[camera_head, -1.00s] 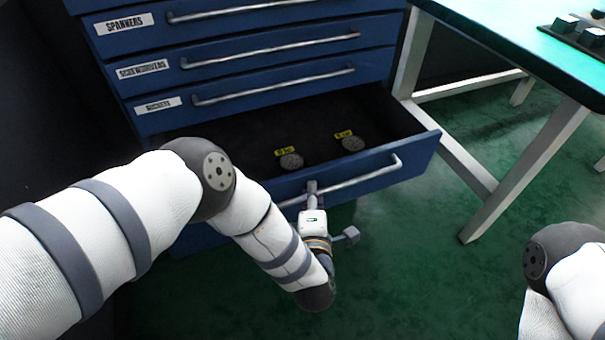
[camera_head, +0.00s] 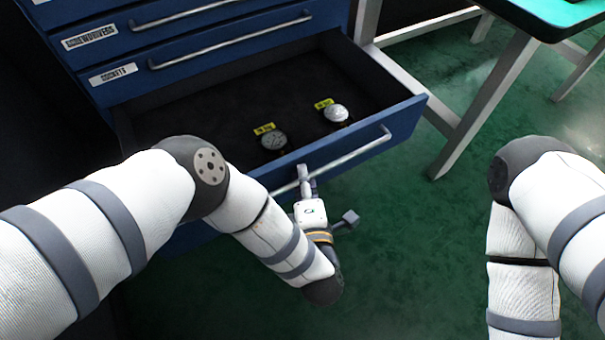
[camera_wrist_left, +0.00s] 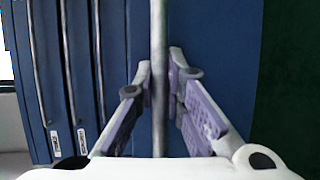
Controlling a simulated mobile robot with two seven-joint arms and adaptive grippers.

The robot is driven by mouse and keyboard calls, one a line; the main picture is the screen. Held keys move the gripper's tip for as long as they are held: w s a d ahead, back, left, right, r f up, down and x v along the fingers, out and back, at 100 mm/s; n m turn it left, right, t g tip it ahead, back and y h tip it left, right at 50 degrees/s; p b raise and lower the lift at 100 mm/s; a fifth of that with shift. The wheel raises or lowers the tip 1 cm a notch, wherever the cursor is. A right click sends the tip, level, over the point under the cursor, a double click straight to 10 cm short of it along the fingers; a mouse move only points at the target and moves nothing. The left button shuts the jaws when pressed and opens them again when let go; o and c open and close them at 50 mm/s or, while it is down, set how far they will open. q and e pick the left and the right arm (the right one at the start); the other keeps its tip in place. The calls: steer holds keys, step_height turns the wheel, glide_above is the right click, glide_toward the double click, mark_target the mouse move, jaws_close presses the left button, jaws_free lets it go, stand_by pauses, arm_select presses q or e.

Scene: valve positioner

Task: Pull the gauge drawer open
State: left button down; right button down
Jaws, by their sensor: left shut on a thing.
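The gauge drawer (camera_head: 395,126) is the low blue drawer and stands well out of the cabinet. Two round gauges with yellow tags lie on its dark floor: a left gauge (camera_head: 273,140) and a right gauge (camera_head: 336,113). My left gripper (camera_head: 304,178) is at the silver bar handle (camera_head: 345,158) on the drawer's front, shut on it. In the left wrist view the handle (camera_wrist_left: 159,40) runs between the two fingers of the gripper (camera_wrist_left: 161,78). My right arm shows at the right, but its gripper is out of view.
Closed blue drawers with silver handles and labels, one of them the sockets drawer (camera_head: 215,55), sit above the open one. A workbench (camera_head: 480,105) with pale legs stands at the right. The green floor (camera_head: 415,235) in front is clear.

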arm_select(q)
steer(key=c, duration=1.9)
jaws_free()
steer(key=v, duration=0.7)
steer(key=shift+s, duration=0.25)
